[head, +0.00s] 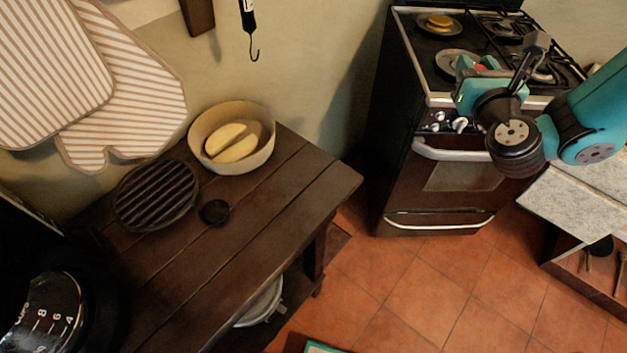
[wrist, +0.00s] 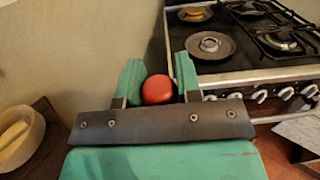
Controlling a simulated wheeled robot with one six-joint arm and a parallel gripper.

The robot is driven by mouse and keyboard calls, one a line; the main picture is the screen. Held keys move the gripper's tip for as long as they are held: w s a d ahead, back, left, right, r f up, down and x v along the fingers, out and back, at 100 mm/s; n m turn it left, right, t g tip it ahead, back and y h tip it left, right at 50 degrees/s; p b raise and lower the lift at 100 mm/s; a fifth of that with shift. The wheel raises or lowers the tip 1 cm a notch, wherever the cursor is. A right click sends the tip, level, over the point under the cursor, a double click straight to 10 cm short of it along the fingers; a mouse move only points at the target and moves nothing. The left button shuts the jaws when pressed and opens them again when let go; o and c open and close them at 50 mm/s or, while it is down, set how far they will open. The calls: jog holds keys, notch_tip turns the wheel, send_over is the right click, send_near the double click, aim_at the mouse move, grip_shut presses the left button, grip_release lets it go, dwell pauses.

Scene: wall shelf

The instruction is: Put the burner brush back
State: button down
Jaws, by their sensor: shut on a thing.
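My gripper (head: 478,68) is at the upper right in the head view, in front of the stove top. In the wrist view my gripper (wrist: 158,75) has its two teal fingers closed on a red round thing (wrist: 157,90). A small part of the red thing (head: 480,67) shows in the head view. Its far side is hidden, and I cannot tell whether it is part of the burner brush. I cannot make out a burner brush for certain in either view.
The stove (head: 440,185) has plates and burners on top. A dark wooden table (head: 270,215) holds a bowl (head: 262,160), a round grill grate (head: 157,194) and a small dark disc (head: 214,212). A hook (head: 254,48) hangs on the wall. Tiled floor (head: 425,285) is clear between table and stove.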

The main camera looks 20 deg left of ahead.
jog(key=s+a+r+n+g+y, duration=0.2)
jog(key=s+a+n+g+y, duration=0.4)
jog(key=a, duration=0.7)
jog(key=s+a+r+n+g+y, duration=0.15)
jog(key=s+a+y, duration=0.25)
jog(key=s+a, duration=0.65)
jog(key=shift+n, duration=0.35)
jog(key=f+b, duration=0.5)
jog(key=f, duration=0.1)
jog(key=a+f+b, duration=0.1)
jog(key=f+b, duration=0.5)
jog(key=f, duration=0.1)
jog(key=w+a+f+b, duration=0.1)
jog(key=f+b, duration=0.4)
jog(key=f, duration=0.1)
jog(key=shift+a+f, duration=0.15)
jog(key=shift+a, duration=0.05)
jog(key=c, duration=0.8)
grip_release()
